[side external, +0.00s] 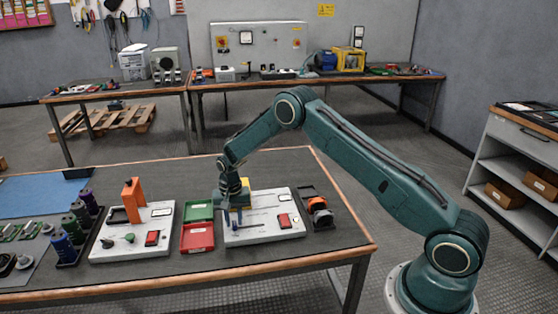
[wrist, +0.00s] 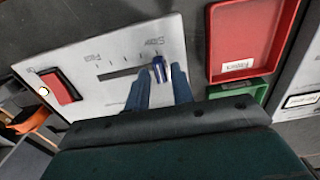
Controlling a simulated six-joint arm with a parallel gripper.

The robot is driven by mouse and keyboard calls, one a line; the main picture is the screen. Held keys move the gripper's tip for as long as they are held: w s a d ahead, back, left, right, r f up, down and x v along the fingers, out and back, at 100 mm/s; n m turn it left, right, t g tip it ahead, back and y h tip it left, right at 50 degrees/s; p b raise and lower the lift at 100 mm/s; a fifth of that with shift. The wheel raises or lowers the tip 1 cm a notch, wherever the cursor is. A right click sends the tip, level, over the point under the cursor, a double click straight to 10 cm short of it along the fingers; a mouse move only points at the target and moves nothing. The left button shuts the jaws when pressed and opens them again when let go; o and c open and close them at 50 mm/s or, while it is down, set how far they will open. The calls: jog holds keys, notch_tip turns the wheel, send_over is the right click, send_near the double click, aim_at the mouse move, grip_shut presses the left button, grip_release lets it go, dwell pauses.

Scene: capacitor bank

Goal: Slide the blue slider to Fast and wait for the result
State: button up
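The blue slider (wrist: 159,68) sits at the Slow end of its dark slot (wrist: 122,72) on a pale panel (wrist: 95,50). The word Fast is at the slot's other end, to the left in the wrist view. The same panel shows in the side view (side external: 262,235). My gripper (wrist: 161,80) points down over the panel, its two blue fingers apart on either side of the slider's line. I cannot tell whether they touch the slider. In the side view my gripper (side external: 233,213) is low over the panel's left part.
A red rocker switch (wrist: 62,86) with a small glowing lamp (wrist: 43,91) is on the panel. A red bin (side external: 198,237) and green bin (side external: 199,210) stand close to its left. A tray with an orange part (side external: 318,206) is at its right.

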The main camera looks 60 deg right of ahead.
aim_at(262, 225)
jog(key=shift+f, duration=0.3)
dwell(0.4)
grip_shut()
jog(key=shift+s+d, duration=0.1)
jog(key=shift+d, duration=0.05)
jog(key=shift+s+d, duration=3)
jog(key=shift+o, duration=0.2)
grip_release()
jog(key=shift+r, duration=0.2)
